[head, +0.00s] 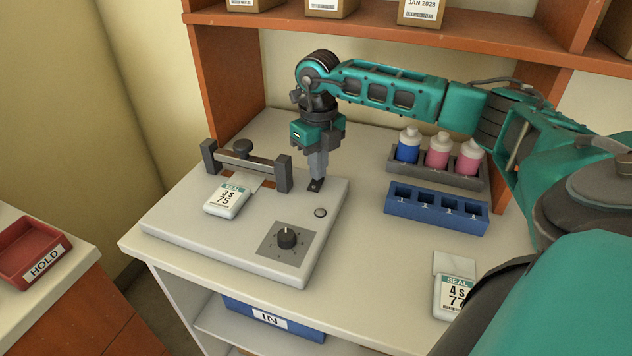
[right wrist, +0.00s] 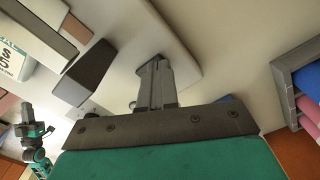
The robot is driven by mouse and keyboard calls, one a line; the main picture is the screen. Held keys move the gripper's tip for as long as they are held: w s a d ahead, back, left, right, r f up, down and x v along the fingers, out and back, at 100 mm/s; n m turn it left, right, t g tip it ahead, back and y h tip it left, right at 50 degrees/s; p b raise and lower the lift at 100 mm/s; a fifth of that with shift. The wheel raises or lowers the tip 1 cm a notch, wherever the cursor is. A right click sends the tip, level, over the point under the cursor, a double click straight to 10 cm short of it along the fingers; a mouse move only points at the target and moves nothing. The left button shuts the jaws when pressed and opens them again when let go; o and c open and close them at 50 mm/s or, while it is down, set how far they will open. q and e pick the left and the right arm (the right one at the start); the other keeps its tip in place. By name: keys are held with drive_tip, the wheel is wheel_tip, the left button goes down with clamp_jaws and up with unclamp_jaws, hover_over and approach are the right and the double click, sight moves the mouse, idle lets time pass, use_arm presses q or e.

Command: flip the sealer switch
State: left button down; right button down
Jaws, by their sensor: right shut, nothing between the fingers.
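The sealer (head: 190,235) is a flat white unit on the table, with a grey clamp bar (head: 245,161) at its back and a black dial (head: 287,237) at its front. A small dark switch (head: 315,185) sits near its back right edge. My right gripper (head: 317,174) points down with its fingertips at the switch, touching it or just above it; I cannot tell which. Its fingers are shut and empty. A round button (head: 320,212) lies just in front. My left gripper is not seen in the head view.
A grey rack (head: 480,181) of bottles and an empty blue rack (head: 437,207) stand right. Another pouch (head: 450,296) lies front right. A red HOLD tray (head: 30,250) is left.

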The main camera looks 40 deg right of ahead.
drive_tip(key=shift+f, duration=0.45)
drive_tip(key=shift+s, duration=0.1)
wheel_tip(320, 180, up, 5)
drive_tip(key=p, duration=0.3)
drive_tip(key=shift+f, duration=0.15)
drive_tip(key=shift+r+p, duration=0.95)
drive_tip(key=shift+r, duration=0.25)
